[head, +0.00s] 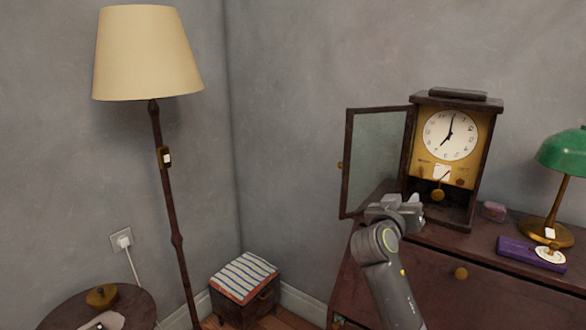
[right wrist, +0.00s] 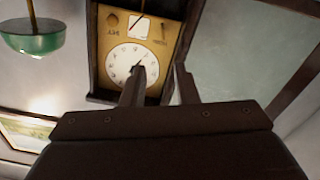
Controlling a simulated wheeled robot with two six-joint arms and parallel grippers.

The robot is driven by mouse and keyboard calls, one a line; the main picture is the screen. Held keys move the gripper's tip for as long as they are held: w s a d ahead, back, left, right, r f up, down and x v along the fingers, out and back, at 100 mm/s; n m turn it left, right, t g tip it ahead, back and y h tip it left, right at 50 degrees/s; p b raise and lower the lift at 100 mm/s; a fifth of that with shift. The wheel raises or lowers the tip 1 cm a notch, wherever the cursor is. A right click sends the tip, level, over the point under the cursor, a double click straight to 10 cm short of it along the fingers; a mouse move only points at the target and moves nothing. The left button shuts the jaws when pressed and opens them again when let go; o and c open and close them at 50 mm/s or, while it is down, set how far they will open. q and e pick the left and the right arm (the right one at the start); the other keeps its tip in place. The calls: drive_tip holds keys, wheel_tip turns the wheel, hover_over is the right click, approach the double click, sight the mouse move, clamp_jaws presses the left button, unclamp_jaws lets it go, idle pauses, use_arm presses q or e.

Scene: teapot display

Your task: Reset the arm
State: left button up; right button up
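My right arm comes up from the bottom in the head view. Its gripper (head: 405,200) is in front of the lower part of a wooden clock (head: 412,150), near its open glass door (head: 376,160). In the right wrist view my right gripper (right wrist: 160,72) shows two fingers apart with nothing held between them. The clock face (right wrist: 132,60) appears upside down there, behind the fingers. Whether the gripper touches the clock or door cannot be told. My left gripper is not in view.
The clock stands on a dark wooden cabinet (head: 440,270). A green lamp (head: 565,152) and a purple box (head: 528,252) are to its right. A floor lamp (head: 148,55), a striped stool (head: 243,275) and a round table (head: 135,300) are at left.

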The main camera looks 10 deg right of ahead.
drive_tip(key=s+f+n+g+y, duration=0.2)
drive_tip(key=s+f+y, duration=0.1)
drive_tip(key=s+f, duration=0.8)
drive_tip(key=s+f+n+g+y, duration=0.1)
drive_tip(key=s+f+g+y, duration=0.15)
drive_tip(key=s+f, duration=0.8)
drive_tip(key=s+a+f+n+g+y, duration=0.1)
drive_tip(key=s+a+f+g+y, duration=0.2)
drive_tip(key=s+f, duration=0.5)
drive_tip(key=s+a+f+n+g+y, duration=0.1)
drive_tip(key=s+a+f+g+y, duration=0.2)
drive_tip(key=s, duration=0.9)
drive_tip(key=s+a+f+x, duration=0.1)
drive_tip(key=s+a+x, duration=0.1)
drive_tip(key=x, duration=1)
drive_tip(key=s+a+x, duration=0.1)
drive_tip(key=s+x, duration=0.1)
drive_tip(key=x, duration=1)
drive_tip(key=s+f, duration=1.5)
drive_tip(key=f, duration=0.1)
drive_tip(key=shift+a+f+g, duration=0.35)
drive_tip(key=shift+a+g, duration=0.05)
drive_tip(key=shift+g, duration=0.05)
